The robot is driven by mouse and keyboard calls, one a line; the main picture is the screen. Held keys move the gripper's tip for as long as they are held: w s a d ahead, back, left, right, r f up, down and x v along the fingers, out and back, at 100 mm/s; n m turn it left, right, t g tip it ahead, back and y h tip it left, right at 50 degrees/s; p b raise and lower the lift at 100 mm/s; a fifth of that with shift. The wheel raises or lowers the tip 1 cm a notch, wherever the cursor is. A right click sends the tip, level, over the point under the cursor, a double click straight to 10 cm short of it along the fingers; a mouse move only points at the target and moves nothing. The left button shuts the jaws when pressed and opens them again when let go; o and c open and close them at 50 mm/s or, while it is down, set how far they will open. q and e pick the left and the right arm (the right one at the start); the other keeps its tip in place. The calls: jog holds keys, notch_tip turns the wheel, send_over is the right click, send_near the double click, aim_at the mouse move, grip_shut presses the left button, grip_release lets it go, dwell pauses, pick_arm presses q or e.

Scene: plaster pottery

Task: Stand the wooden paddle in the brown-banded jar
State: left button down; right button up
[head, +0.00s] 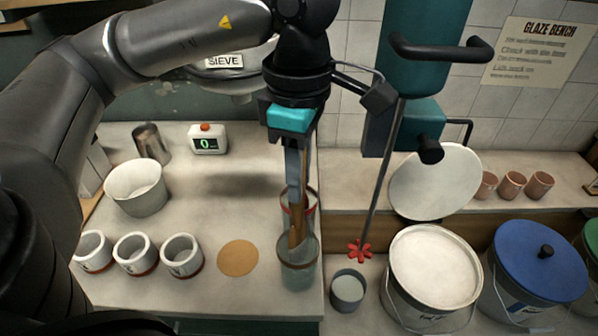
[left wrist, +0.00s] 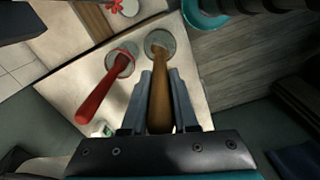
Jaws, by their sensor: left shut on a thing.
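My left gripper (head: 297,190) points down over the front of the bench, shut on the wooden paddle (head: 295,232). In the left wrist view the brown paddle (left wrist: 160,95) lies between the two fingers, its far end at the jar's mouth. The brown-banded jar (head: 299,275) is glassy, stands upright near the bench's front right edge, and shows beyond the fingertips in the left wrist view (left wrist: 150,42). The paddle's lower end overlaps the mouth; I cannot tell how deep it reaches. My right gripper is not in view.
A red-banded jar (head: 311,200) stands just behind, with a red-handled tool (left wrist: 100,97) leaning out. A cork-coloured disc (head: 238,258) and several white cups (head: 182,256) lie left. A mixer shaft (head: 381,185), grey cup (head: 348,290) and buckets (head: 432,270) stand right.

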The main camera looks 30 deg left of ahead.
pick_arm(q)
jog(key=c, duration=0.6)
grip_release()
notch_tip(320, 180, up, 15)
jog(key=p, duration=0.3)
jog(key=shift+r+p, duration=0.15)
jog(key=shift+p, duration=0.2)
dwell(0.5)
